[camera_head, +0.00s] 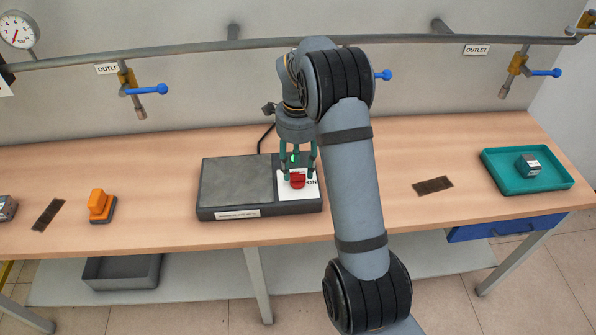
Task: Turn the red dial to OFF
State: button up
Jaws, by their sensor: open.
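The induction heater (237,182) is a dark box with a grey top plate, on the wooden bench. The red dial (298,181) sits on the white panel at its right side. The letters "ON" show just right of the dial, and the rest of the panel's lettering is hidden or too small to read. A small green spot shows behind the dial. My gripper (299,177) points down over the panel, open, with its fingers around or just above the dial. I cannot tell whether they touch it.
A teal tray (496,178) holding a grey block (528,166) stands at the right. An orange-topped object (101,205) and a dark mesh pad (48,214) lie at the left, another pad (433,185) right. A pipe (210,46) with blue-handled valves runs along the wall.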

aim_at(298, 179)
jog(key=shift+f, duration=1.45)
jog(key=shift+c, duration=0.9)
grip_shut()
